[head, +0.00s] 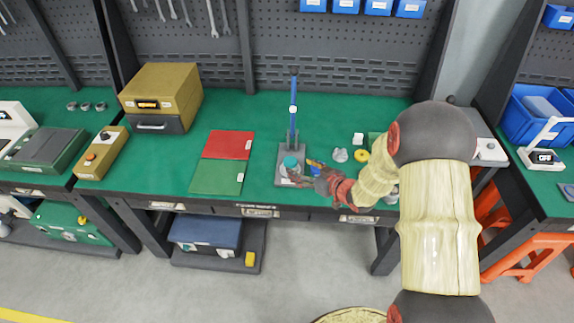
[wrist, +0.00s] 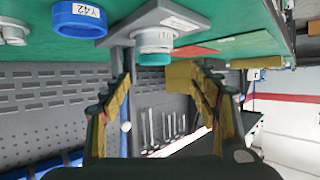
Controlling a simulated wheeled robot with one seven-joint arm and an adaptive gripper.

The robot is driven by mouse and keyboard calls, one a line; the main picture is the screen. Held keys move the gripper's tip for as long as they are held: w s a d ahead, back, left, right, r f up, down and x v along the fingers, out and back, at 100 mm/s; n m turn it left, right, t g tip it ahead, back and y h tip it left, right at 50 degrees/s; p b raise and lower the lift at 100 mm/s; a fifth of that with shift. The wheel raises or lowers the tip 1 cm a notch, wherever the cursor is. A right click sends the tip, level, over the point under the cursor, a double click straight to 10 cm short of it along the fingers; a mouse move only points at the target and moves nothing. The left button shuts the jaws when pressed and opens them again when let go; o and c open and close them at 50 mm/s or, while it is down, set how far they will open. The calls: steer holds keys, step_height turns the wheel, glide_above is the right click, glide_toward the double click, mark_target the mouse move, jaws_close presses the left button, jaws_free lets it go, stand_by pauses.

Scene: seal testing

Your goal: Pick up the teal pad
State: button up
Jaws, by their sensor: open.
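The teal pad (head: 291,161) is a small round disc on top of a pale cylinder (head: 291,171). The cylinder stands on the grey base plate (head: 283,152) of a stand with a blue upright (head: 293,120). The wrist view is upside down. There the teal pad (wrist: 155,59) shows on the end of the labelled cylinder (wrist: 155,40), beyond and between the fingertips. My gripper (head: 307,172) is beside the pad, on its right in the head view. Its yellow-tipped fingers (wrist: 161,82) are open and empty, apart from the pad.
A blue ring marked Y42 (wrist: 75,20) is near the stand. A yellow ring (head: 362,155) and a white block (head: 358,139) lie to the right. Red (head: 229,145) and green (head: 217,178) mats lie left. My arm covers the table's right part.

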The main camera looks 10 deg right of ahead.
mark_target(291, 161)
steer(key=x, duration=0.1)
steer(key=b+x, duration=0.1)
steer(key=x, duration=0.1)
steer(key=b+x, duration=0.1)
steer(key=x, duration=0.1)
steer(key=shift+w+d+f, duration=0.25)
steer(key=shift+d+f, duration=0.1)
steer(key=shift+w+a, duration=0.15)
steer(key=shift+w, duration=0.25)
steer(key=shift+c, duration=1)
steer(key=c, duration=1.1)
